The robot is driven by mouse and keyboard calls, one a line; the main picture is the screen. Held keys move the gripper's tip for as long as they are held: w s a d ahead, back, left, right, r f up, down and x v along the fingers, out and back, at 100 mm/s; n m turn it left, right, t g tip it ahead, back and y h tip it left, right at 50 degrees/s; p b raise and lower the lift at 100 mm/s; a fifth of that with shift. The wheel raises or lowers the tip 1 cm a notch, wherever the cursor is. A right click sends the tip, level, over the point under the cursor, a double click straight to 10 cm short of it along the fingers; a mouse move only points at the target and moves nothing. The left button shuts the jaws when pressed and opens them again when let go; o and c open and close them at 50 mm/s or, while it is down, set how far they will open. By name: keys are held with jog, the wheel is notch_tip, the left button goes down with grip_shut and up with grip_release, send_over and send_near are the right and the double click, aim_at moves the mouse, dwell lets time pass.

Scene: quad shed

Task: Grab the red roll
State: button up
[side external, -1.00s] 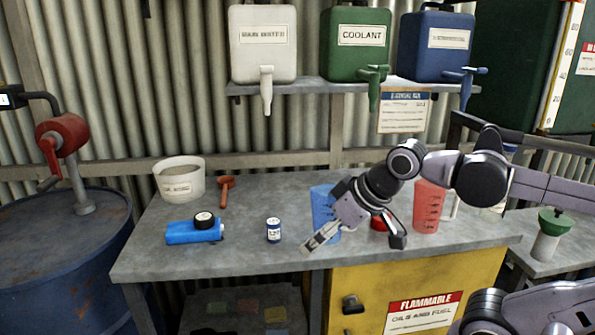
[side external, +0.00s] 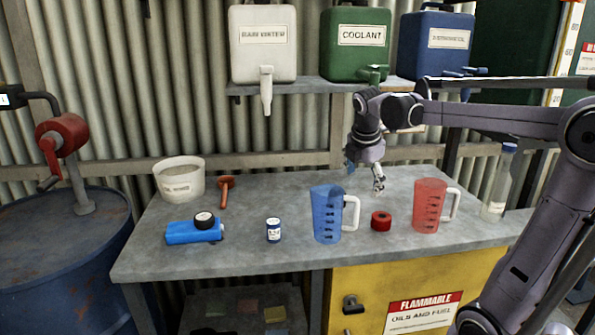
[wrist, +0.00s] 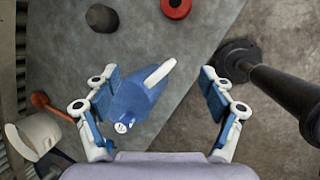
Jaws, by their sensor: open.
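The red roll (side external: 381,221) lies on the grey bench between a blue jug (side external: 327,215) and a red jug (side external: 430,206). In the wrist view the roll (wrist: 176,8) is at the top edge, partly cut off, beyond the fingertips. My gripper (side external: 378,184) is above the bench in the side view, higher in the picture than the roll and apart from it. In the wrist view my gripper (wrist: 160,75) has its fingers spread wide with nothing held. The blue jug (wrist: 135,95) appears between and beyond the fingers there.
A small labelled can (side external: 273,230), a blue bottle (side external: 195,231), a white bucket (side external: 180,179) and an orange-red tool (side external: 226,190) stand or lie to the left. A clear bottle (side external: 498,190) stands at the right. A shelf (side external: 310,86) with containers hangs behind.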

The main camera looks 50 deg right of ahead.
jog(key=s+d+f+n+g, duration=0.1)
jog(key=s+d+n+g, duration=0.15)
jog(key=d, duration=0.45)
send_near(382, 216)
jog(key=shift+n+t, duration=0.35)
jog(key=shift+n, duration=0.1)
jog(key=x, duration=0.4)
jog(key=shift+f, duration=0.2)
jog(key=shift+s+x, duration=0.15)
jog(key=shift+x, duration=1.3)
jog(key=shift+s+x, duration=0.1)
jog(key=shift+x, duration=1.3)
jog(key=shift+d, duration=0.1)
jog(key=c, duration=1.3)
